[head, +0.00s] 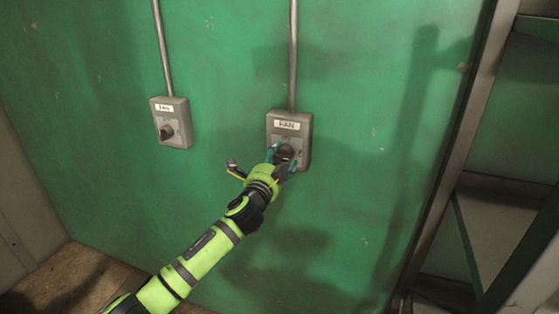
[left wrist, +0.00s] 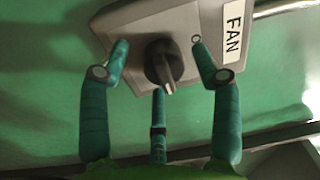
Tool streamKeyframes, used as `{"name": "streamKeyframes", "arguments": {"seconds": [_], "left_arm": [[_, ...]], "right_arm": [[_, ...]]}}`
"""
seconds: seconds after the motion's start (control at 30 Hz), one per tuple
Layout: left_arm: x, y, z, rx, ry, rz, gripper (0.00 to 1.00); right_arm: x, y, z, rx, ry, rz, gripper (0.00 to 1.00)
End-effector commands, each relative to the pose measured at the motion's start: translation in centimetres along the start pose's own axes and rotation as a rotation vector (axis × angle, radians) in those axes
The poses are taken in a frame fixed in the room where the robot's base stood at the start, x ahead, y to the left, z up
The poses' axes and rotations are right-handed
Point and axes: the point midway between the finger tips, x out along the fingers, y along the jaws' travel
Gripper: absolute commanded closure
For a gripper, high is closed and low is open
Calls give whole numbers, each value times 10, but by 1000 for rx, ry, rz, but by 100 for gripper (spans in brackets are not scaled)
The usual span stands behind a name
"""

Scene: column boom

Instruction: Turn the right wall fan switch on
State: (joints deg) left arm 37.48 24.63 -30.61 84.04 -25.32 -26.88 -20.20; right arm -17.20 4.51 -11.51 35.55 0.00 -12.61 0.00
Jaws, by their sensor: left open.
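The right wall fan switch (head: 304,143) is a grey box with a FAN label and a dark rotary knob, fixed to the green wall. My left gripper (head: 280,162) is at its knob in the head view and partly hides it. In the left wrist view, the knob (left wrist: 164,64) sits between the open teal fingers of my left gripper (left wrist: 158,70); the side fingers look apart from it. A third finger is below the knob, and I cannot tell whether it touches. The left wall switch (head: 170,122) is a similar grey box with a dark knob. My right gripper is not in view.
Conduits (head: 292,60) run up the wall from both switch boxes. A metal shelf rack (head: 500,220) stands at the right edge. The green wall (head: 100,180) between and below the boxes is clear. A wooden floor (head: 70,275) shows at lower left.

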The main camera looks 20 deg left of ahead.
Motion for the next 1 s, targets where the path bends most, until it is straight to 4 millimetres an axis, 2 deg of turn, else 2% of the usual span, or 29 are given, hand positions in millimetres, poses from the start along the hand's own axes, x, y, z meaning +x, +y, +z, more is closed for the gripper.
{"name": "streamKeyframes", "arguments": {"seconds": [0.17,0.27,0.7,0.83,1.0], "left_arm": [[-3,0,-1,-1,2,-1,36],[-12,0,0,0,3,-1,36],[-92,1,1,-1,2,1,36],[-109,1,1,-1,1,1,36],[-119,0,2,-1,-1,1,36]], "right_arm": [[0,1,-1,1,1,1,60],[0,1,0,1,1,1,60],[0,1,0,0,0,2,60],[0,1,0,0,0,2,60],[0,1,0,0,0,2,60]]}}
